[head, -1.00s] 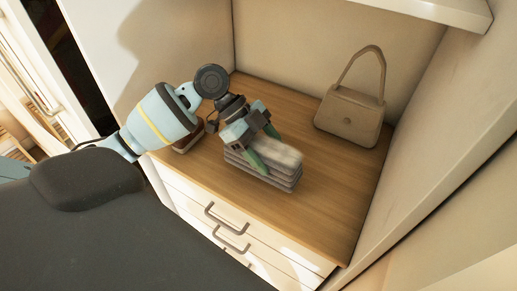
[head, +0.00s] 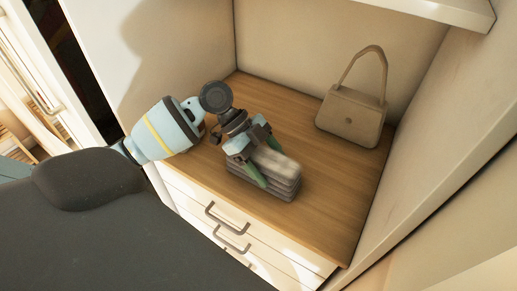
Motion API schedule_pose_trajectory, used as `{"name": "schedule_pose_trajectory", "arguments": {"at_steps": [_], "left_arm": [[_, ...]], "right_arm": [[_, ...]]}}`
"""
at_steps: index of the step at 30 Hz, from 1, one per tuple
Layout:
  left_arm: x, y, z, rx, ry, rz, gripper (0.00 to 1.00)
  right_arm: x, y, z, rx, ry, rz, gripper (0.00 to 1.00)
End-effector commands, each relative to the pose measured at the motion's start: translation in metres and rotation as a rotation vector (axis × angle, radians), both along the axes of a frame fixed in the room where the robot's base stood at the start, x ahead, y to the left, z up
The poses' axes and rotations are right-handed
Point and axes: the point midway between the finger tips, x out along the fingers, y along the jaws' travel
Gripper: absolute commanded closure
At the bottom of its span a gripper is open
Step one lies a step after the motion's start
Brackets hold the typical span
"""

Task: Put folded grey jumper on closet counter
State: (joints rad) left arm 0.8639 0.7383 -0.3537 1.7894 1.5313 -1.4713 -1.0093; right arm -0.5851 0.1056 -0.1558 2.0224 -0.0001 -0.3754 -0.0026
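The folded grey jumper (head: 282,164) is a flat, layered stack at the front middle of the wooden closet counter (head: 325,205), near its front edge. It appears to rest on the wood. My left gripper (head: 266,162) reaches in from the left, over the jumper. Its green fingers lie along the jumper's near and far sides and appear shut on it. The gripper hides the jumper's left part. My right gripper is not in view.
A beige handbag (head: 350,117) stands at the back right of the counter. A shelf (head: 430,8) hangs above, and walls close the back and sides. White drawers with grey handles (head: 231,240) are below. Counter to the jumper's right is bare.

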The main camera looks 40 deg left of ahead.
Motion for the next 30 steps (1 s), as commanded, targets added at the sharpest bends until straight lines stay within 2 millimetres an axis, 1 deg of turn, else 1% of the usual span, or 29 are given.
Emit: {"name": "schedule_pose_trajectory", "arguments": {"at_steps": [1,3,11,14,17,27,30], "left_arm": [[0.000,0.000,-0.001,0.000,0.001,0.000,0.21],[0.000,0.000,-0.001,0.000,0.001,0.000,0.15],[0.000,0.000,0.000,0.000,0.001,0.000,0.15],[0.000,0.000,0.006,0.000,0.000,0.000,0.15],[0.000,0.010,0.013,0.002,0.000,0.003,0.15],[-0.003,0.057,0.060,0.003,0.000,0.003,0.15],[-0.004,0.068,0.072,0.002,-0.001,0.001,0.15]], "right_arm": [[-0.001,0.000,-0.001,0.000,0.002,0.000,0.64],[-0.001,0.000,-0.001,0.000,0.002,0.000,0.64],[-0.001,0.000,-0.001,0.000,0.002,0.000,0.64],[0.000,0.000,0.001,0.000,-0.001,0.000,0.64],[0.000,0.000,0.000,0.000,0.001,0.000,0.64],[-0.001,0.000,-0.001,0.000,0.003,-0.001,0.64],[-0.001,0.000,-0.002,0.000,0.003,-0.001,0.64]]}}
